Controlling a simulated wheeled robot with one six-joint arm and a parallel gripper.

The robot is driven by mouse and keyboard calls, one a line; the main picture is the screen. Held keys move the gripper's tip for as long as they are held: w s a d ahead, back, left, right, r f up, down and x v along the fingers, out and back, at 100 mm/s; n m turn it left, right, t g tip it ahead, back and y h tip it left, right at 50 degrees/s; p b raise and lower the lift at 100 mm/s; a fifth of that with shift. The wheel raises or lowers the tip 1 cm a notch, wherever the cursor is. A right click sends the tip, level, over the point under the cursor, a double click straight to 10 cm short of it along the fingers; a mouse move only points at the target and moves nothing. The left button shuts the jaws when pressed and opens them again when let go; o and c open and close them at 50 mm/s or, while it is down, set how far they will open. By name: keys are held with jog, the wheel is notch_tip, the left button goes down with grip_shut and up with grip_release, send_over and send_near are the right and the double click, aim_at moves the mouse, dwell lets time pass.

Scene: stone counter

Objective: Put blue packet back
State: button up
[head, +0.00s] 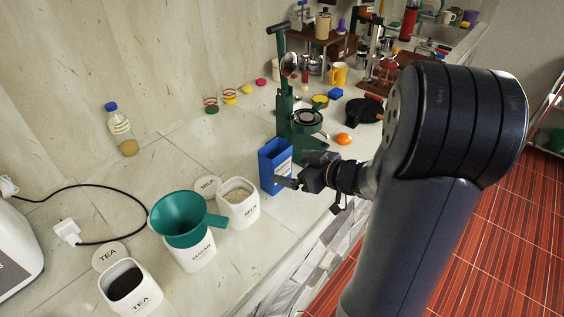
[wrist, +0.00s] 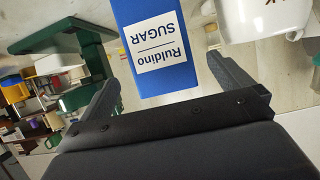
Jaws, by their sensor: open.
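The blue packet (head: 272,166) stands upright on the stone counter in the head view, beside the green press. In the wrist view the blue packet (wrist: 155,50) carries a white label reading "Ruidino SUGAR". My gripper (head: 290,182) is at the packet's near right side. In the wrist view my gripper (wrist: 165,85) is open, with one finger on each side of the packet's lower picture end. I cannot tell whether either finger touches it.
A green press (head: 298,125) stands right behind the packet. A milk canister (head: 238,203), a sugar canister with a green funnel (head: 180,218) and a tea canister (head: 130,288) stand to the left. The counter's front edge (head: 300,258) is close below.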

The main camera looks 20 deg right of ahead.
jog(key=shift+v, duration=2.3)
